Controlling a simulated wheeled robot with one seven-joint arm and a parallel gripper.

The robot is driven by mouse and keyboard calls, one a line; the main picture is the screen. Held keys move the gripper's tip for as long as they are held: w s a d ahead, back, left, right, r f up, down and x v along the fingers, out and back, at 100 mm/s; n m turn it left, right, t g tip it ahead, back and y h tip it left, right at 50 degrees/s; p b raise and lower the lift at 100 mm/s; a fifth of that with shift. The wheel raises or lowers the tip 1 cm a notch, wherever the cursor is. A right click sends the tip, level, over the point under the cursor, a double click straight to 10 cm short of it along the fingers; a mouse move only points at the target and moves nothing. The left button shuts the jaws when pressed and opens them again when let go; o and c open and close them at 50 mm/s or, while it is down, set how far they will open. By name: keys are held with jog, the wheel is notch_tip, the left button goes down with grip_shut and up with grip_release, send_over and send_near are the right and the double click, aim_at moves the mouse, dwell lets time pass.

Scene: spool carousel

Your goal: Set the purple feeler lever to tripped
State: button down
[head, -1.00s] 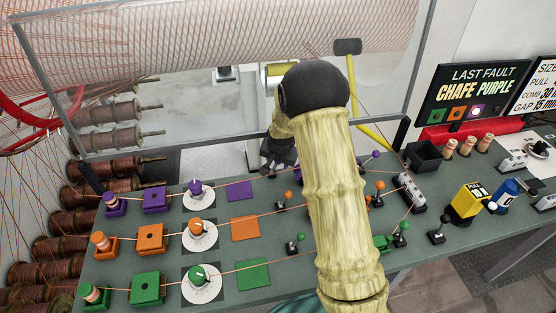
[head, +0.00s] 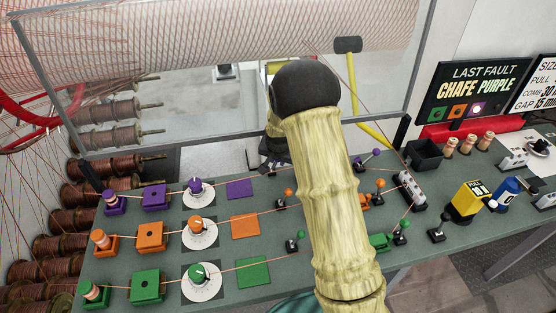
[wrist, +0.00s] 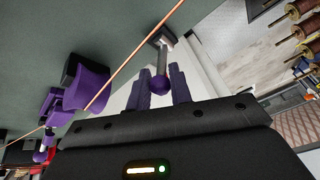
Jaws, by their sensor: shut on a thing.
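The purple feeler lever (wrist: 160,85) shows in the wrist view as a purple ball on a short grey stem, with its base beyond. My gripper (wrist: 161,82) has its two dark purple fingers closed around the ball end. In the head view my gripper is at the far edge of the bench, mostly hidden by my arm, and the lever there is hidden. A purple block (wrist: 85,88) stands left of the lever in the wrist view, with an orange thread crossing between.
Another purple-balled lever (head: 376,153) stands right of my arm. Orange (head: 288,191) and green (head: 301,235) levers stand nearer on the bench (head: 120,236). A lit board (head: 478,88) reads "LAST FAULT CHAFE PURPLE". A clear screen frame borders the far side.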

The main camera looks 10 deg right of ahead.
jog(key=shift+a, duration=0.2)
jog(key=shift+a+r+n+h+b, duration=0.1)
jog(key=shift+a+n+h+b, duration=0.3)
jog(key=shift+h+b, duration=0.55)
jog(key=shift+a+n+h+b, duration=0.2)
jog(key=shift+a+h+b, duration=0.4)
jog(key=shift+h, duration=0.55)
jog(key=a+h+b, duration=0.1)
jog(key=h+b, duration=0.1)
jog(key=h, duration=0.1)
jog(key=shift+a+f+n+t+h+b, duration=0.2)
jog(key=shift+a+n+t+h+b, duration=0.1)
jog(key=shift+a+n, duration=0.1)
jog(key=shift+a+h+b, duration=0.2)
jog(key=shift+h+b, duration=0.25)
jog(key=shift+h, duration=0.05)
jog(key=c, duration=1.3)
grip_release()
